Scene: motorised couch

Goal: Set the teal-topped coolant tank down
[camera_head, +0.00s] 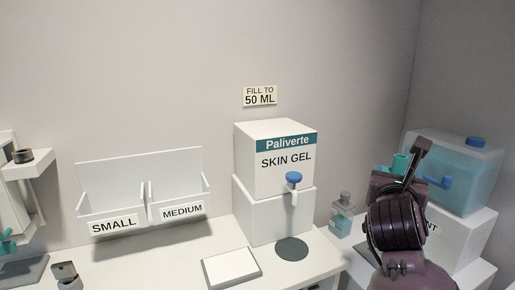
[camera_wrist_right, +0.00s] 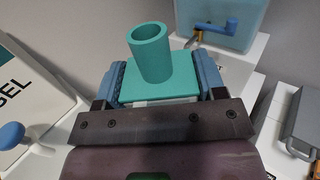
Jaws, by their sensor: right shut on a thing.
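The teal-topped coolant tank shows in the wrist view as a flat teal top (camera_wrist_right: 150,88) with an upright round teal spout. Its body below the top is mostly hidden by my gripper. My right gripper (camera_wrist_right: 162,82) is shut on it, with a blue finger pad on each side. In the head view, my right gripper (camera_head: 404,182) is at the right, and only a bit of the teal top (camera_head: 400,161) shows beside it. I cannot tell whether the tank touches anything below. My left gripper is not in view.
A clear blue tank (camera_head: 470,170) with a blue tap stands on a white block behind my right gripper. The skin gel dispenser (camera_head: 275,160) stands left, a small bottle (camera_head: 342,215) between. A white pad (camera_head: 231,268) and grey disc (camera_head: 291,249) lie in front. Small and medium bins (camera_head: 145,195) are further left.

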